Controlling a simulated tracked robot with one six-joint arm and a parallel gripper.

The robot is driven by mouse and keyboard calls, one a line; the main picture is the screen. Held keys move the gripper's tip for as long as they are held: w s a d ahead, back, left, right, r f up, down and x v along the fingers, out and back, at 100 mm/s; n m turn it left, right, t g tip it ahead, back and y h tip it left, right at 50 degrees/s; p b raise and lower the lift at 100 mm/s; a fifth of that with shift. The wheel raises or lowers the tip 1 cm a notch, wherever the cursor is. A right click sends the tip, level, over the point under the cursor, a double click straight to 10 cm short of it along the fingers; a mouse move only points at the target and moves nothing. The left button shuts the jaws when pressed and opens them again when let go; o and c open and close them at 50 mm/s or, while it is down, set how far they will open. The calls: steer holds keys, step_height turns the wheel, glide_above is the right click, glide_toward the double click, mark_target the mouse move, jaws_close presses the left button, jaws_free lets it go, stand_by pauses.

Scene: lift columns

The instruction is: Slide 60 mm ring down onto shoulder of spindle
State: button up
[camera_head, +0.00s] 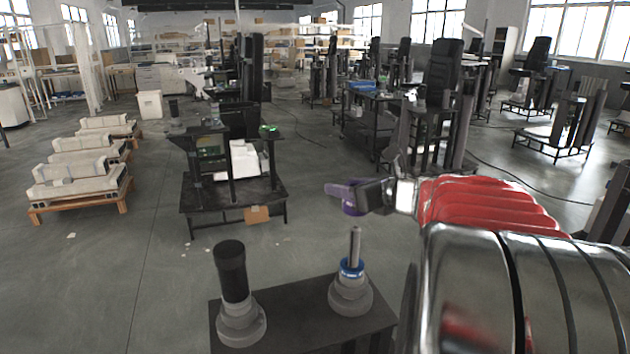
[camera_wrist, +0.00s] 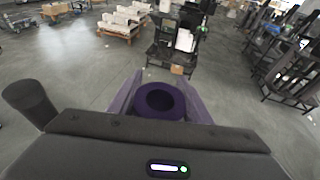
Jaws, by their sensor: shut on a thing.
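A purple ring (camera_head: 347,197) is held at the end of my gripper (camera_head: 362,196), in the air. It also shows in the wrist view (camera_wrist: 160,117) between the two jaws, its hole facing the camera. A thin bright metal spindle (camera_head: 355,245) stands upright on a grey stepped base in the head view, with a blue ring (camera_head: 351,268) around its foot. The purple ring appears above the spindle's tip and apart from it; I cannot tell whether it is centred over it. The spindle does not show in the wrist view.
A dark table (camera_head: 290,305) carries the spindle base and, to its left, a black cylinder (camera_head: 231,270) on a similar grey base. The cylinder also shows at the left in the wrist view (camera_wrist: 30,103). A workstation (camera_head: 230,180) and pallets (camera_head: 85,185) stand further back.

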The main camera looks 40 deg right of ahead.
steer(key=shift+f, duration=1.75)
steer(key=shift+s, duration=0.2)
steer(key=shift+s, duration=0.15)
